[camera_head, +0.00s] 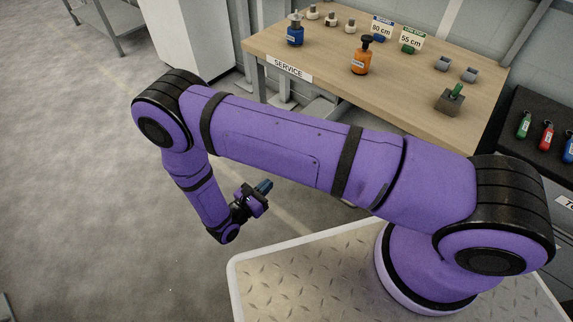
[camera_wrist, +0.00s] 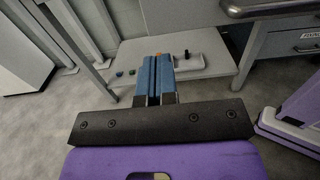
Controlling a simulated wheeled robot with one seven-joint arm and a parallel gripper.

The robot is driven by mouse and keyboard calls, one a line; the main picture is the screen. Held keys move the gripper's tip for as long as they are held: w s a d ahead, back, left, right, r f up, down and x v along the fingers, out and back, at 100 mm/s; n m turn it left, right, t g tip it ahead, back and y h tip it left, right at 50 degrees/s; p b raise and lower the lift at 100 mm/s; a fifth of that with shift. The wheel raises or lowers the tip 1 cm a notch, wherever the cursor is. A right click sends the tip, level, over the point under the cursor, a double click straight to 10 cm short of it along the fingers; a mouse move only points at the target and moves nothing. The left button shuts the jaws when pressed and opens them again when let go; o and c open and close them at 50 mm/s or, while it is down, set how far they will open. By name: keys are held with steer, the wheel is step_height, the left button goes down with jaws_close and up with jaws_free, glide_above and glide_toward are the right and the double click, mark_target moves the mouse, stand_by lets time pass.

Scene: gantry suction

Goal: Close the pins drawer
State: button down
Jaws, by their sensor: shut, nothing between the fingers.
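My gripper (camera_head: 264,187) hangs low over the floor in the head view, in front of the service table and apart from it. In the wrist view its two blue fingers (camera_wrist: 155,76) are together, with nothing held between them. A grey drawer unit (camera_wrist: 285,45) stands at the upper right of the wrist view, with a handle and a partly cut-off label. A thick grey rounded edge (camera_wrist: 275,10) juts out above it; I cannot tell if it is a pulled-out drawer. I cannot make out which drawer is the pins drawer.
The wooden service table (camera_head: 420,108) carries bottles, signs and small parts. A dark-topped cabinet (camera_head: 510,125) with coloured tags stands at the right. A low shelf (camera_wrist: 205,62) with a small tray (camera_wrist: 188,62) lies beyond my fingers. The floor (camera_head: 80,180) at left is clear.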

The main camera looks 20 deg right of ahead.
mark_target(342, 113)
steer(key=x, duration=1.3)
steer(key=shift+w+d, duration=0.25)
steer(key=shift+d, duration=0.1)
steer(key=shift+d, duration=0.1)
steer(key=x, duration=2.8)
steer(key=shift+w+d, duration=0.1)
steer(key=shift+w, duration=0.05)
steer(key=shift+w+d+r, duration=0.1)
steer(key=shift+w+d, duration=0.05)
steer(key=shift+d, duration=0.05)
steer(key=shift+d, duration=0.1)
